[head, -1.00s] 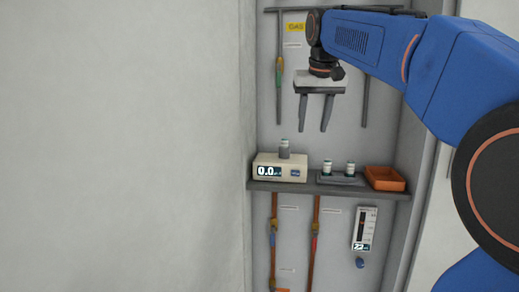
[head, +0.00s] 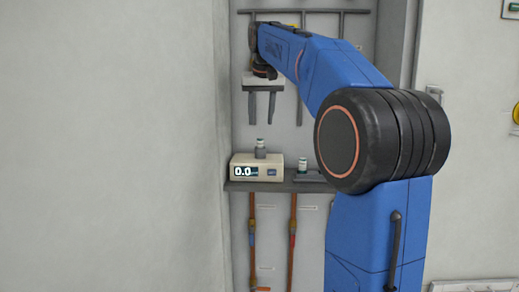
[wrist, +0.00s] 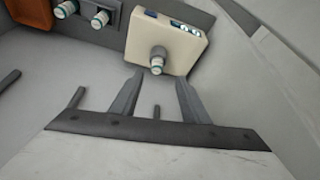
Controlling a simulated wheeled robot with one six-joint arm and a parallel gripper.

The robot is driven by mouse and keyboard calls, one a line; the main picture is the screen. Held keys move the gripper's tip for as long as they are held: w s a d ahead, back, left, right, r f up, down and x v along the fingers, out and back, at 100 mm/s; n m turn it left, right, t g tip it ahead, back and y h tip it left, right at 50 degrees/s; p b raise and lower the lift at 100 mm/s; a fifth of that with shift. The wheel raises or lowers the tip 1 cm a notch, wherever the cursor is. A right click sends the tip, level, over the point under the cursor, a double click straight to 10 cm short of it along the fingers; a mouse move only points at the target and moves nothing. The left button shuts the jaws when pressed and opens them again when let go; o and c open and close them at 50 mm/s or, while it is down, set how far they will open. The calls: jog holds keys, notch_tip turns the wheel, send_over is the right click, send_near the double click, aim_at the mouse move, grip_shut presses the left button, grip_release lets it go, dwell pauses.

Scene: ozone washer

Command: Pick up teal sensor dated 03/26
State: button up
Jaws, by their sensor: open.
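A small white sensor with a teal band (head: 260,143) stands upright in a grey socket on top of the beige meter (head: 272,173), whose display reads 0.0. In the wrist view this sensor (wrist: 157,66) shows between and just beyond my fingertips. My gripper (head: 261,118) is open and empty, pointing down above the meter. Another similar sensor (head: 302,163) stands in the grey tray (head: 312,177) to the right. The wrist view shows two such sensors there, one (wrist: 100,18) and another (wrist: 66,9). No date is legible on any of them.
The grey shelf (head: 270,187) sits in a wall recess, with the recess's left side close to the meter. An orange bin (wrist: 28,12) is beyond the tray in the wrist view; my arm hides it in the head view. Pipes (head: 292,235) run below.

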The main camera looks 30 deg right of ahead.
aim_at(261, 139)
jog(key=x, duration=0.4)
jog(key=shift+w+d+f, duration=0.1)
jog(key=shift+w+f, duration=0.05)
jog(key=shift+f, duration=0.2)
jog(key=shift+w+d+x, duration=0.15)
jog(key=shift+x, duration=1.15)
jog(key=shift+w+d+x, duration=0.15)
jog(key=shift+d+x, duration=0.05)
jog(key=shift+x, duration=1.1)
jog(key=shift+r, duration=0.15)
grip_shut()
